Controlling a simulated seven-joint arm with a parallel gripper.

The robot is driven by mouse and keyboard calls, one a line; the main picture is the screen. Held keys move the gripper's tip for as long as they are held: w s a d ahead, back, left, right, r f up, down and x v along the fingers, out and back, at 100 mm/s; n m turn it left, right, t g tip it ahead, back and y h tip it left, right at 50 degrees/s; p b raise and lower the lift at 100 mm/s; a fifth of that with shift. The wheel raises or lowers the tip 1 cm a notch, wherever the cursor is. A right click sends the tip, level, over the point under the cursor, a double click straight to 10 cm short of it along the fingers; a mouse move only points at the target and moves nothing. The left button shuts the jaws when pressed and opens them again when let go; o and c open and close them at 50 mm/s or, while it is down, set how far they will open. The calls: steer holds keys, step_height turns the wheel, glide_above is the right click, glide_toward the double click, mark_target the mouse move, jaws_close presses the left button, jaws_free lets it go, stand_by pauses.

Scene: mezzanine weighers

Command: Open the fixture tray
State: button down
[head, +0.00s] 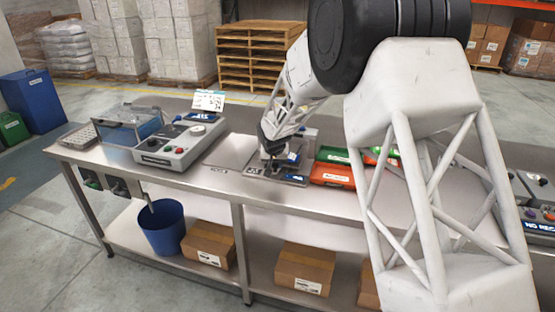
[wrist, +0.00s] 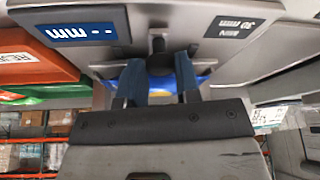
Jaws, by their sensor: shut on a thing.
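The measuring fixture (head: 292,178) stands on the steel bench, partly hidden by my gripper (head: 272,150). In the wrist view its grey body (wrist: 180,18) fills the top, with a blue "mm" display (wrist: 72,27) and a "MIN 30 mm" label (wrist: 236,27), both upside down. My gripper also shows there (wrist: 158,68), its two fingers closed in around a small dark handle part, with a black knob (wrist: 158,45) at their tips. A blue rounded piece (wrist: 160,86) shows between the fingers. I cannot tell how far out the tray is.
A red-orange bin (head: 332,175) and a green bin (head: 333,154) stand close to the right of the fixture. A grey control unit (head: 180,146) and a clear-lidded blue box (head: 130,128) are to the left. The bench between unit and fixture is mostly clear.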

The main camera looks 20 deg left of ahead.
steer(key=shift+s, duration=0.65)
steer(key=c, duration=0.8)
jaws_free()
steer(key=shift+r, duration=0.1)
steer(key=shift+v, duration=3.8)
